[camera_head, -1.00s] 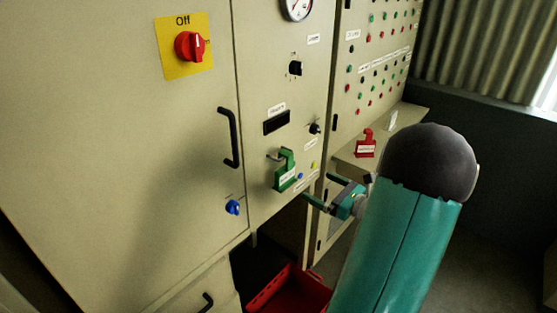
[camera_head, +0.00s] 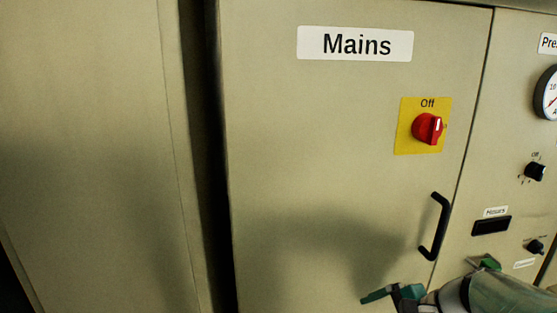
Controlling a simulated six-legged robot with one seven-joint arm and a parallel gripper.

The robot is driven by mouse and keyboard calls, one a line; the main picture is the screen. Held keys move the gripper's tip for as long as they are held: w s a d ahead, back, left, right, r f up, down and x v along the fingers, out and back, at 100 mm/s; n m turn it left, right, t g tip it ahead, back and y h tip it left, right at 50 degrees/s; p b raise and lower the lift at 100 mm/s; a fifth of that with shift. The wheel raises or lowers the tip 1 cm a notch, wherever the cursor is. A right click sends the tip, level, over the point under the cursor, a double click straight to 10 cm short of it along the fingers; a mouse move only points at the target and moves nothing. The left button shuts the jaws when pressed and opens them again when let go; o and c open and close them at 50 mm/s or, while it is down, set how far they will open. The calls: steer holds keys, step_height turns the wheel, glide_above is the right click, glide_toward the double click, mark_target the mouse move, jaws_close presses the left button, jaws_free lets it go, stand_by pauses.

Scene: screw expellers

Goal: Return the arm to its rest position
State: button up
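My gripper (camera_head: 378,295) is at the bottom edge, right of centre, in front of the beige Mains cabinet door (camera_head: 290,180). One teal finger points left; the rest of the gripper is cut off or hidden, so its opening does not show. No held object is visible. My arm, grey and teal, enters from the bottom right corner.
The door carries a Mains label (camera_head: 355,44), a red switch (camera_head: 427,129) at Off and a black handle (camera_head: 435,227). A panel to the right has black knobs (camera_head: 535,171) and a gauge (camera_head: 548,93). A green object (camera_head: 488,262) is partly hidden by my arm.

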steer(key=s+a+r+n+t+h, duration=0.1)
steer(key=s+a+r+n+h, duration=0.4)
steer(key=n, duration=0.9)
steer(key=shift+s+a+h, duration=0.8)
steer(key=shift+s+a, duration=0.35)
steer(key=shift+a, duration=0.05)
stand_by(0.6)
